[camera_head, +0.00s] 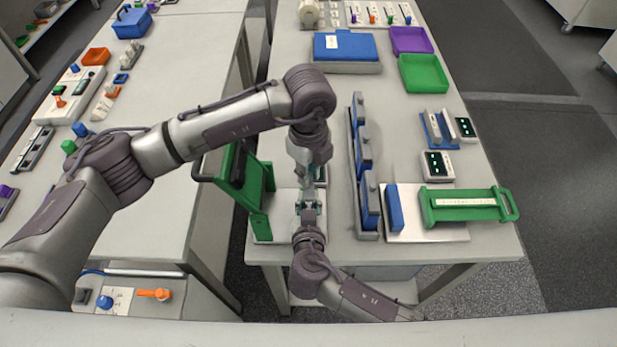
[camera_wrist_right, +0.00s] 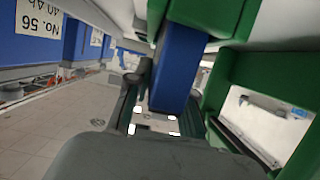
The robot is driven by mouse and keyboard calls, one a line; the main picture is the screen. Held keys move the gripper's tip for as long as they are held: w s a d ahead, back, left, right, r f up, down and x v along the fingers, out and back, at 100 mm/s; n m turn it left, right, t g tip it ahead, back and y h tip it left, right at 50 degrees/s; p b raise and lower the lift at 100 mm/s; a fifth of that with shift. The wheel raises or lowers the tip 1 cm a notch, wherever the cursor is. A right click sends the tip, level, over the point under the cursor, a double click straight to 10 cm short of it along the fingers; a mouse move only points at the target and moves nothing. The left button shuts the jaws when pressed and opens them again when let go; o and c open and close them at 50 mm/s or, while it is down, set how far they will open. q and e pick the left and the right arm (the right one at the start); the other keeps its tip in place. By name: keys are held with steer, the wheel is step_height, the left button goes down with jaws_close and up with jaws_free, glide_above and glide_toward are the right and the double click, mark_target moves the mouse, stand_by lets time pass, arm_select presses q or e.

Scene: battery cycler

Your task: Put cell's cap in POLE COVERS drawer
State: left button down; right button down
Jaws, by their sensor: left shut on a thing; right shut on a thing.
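A blue cell (camera_wrist_right: 176,68) stands in a green fixture (camera_wrist_right: 200,12) in the right wrist view, which is upside down. My right gripper (camera_head: 308,213) comes in from the front and is shut on the cell, with a finger on either side. My left gripper (camera_head: 306,185) points down from above, just beyond the right one, and is shut. What it holds is small and hidden, probably the cell's cap. In the head view, the green fixture (camera_head: 257,188) stands left of both grippers. No drawer label can be read.
A rack of blue cells (camera_head: 362,165) stands close to the right of my grippers. A white plate (camera_head: 428,234) with a green handled tray (camera_head: 470,205) lies farther right. Green (camera_head: 424,73) and purple (camera_head: 411,40) trays lie at the back. A second table (camera_head: 190,70) stands left.

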steer(key=c, duration=0.9)
jaws_free()
steer(key=shift+f, duration=0.1)
steer(key=shift+s, duration=0.15)
